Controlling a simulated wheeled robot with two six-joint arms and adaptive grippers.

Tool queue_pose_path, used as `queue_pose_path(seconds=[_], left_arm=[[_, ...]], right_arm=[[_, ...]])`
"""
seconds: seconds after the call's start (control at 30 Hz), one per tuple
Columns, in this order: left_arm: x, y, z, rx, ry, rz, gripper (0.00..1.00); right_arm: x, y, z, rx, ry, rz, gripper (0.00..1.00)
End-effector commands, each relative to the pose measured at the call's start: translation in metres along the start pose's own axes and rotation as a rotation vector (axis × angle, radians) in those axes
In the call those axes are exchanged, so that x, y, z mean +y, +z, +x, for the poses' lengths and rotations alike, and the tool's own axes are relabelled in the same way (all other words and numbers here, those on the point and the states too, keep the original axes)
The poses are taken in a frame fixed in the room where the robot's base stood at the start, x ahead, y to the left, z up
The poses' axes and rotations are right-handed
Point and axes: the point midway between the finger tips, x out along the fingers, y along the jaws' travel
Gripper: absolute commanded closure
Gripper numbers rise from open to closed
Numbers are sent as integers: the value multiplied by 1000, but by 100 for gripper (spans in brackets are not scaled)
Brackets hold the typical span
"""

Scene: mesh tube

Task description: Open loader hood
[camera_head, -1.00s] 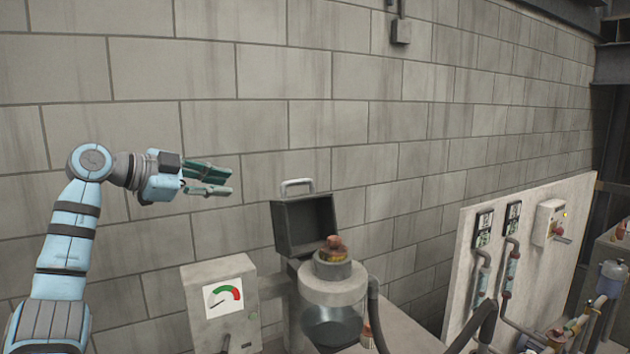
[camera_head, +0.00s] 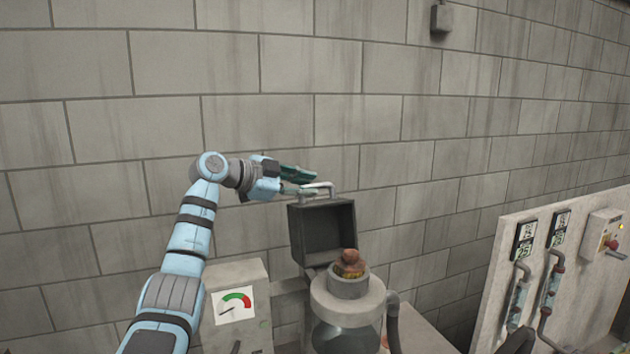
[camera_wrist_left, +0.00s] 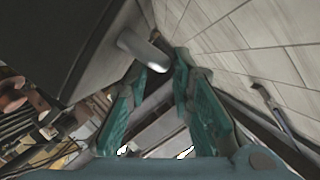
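The loader hood (camera_head: 322,207) is a dark grey box lid, tilted up with its hollow inside facing forward, above the pale loader body (camera_head: 349,310). A light handle (camera_head: 328,186) sticks up from its top edge. My left gripper (camera_head: 304,181) is beside the handle's left end, its fingers apart. In the left wrist view, the handle (camera_wrist_left: 140,47) reaches toward the gap between the teal fingertips (camera_wrist_left: 160,65), and the hood's dark panel (camera_wrist_left: 72,40) fills the upper left. Whether a finger touches the handle is unclear. My right gripper is not in view.
A gauge box (camera_head: 240,292) stands left of the loader. A panel with displays (camera_head: 540,300) is at right. A block wall (camera_head: 400,130) lies behind.

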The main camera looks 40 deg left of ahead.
Motion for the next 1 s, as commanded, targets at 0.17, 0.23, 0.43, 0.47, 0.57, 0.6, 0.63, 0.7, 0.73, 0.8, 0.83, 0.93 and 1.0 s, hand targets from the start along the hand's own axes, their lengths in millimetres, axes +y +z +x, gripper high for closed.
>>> queue_pose_path(seconds=[0.17,0.23,0.43,0.47,0.57,0.6,0.63,0.7,0.73,0.8,0.83,0.93,1.0], left_arm=[[-2,-1,24,0,0,-2,79],[-2,0,28,-2,-2,-2,79],[-1,2,33,-3,-2,0,79],[-1,2,33,-3,-2,0,79],[0,2,32,-3,-2,0,82],[0,2,32,-3,-2,0,88],[0,2,32,-3,-2,0,93],[0,2,32,-3,-2,0,100],[0,2,32,-3,-2,0,100],[0,2,33,-3,-1,0,100],[0,2,33,-3,-1,0,100],[0,2,33,-3,-1,-1,100],[0,4,31,-6,-5,2,100]], right_arm=[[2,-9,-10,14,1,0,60],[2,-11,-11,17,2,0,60],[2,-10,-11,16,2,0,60],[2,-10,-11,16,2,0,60],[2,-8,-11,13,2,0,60],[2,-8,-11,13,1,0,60],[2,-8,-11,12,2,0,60],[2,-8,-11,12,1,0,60],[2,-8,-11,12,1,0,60],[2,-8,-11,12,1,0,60],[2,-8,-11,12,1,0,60],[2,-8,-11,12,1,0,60],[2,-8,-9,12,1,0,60]])
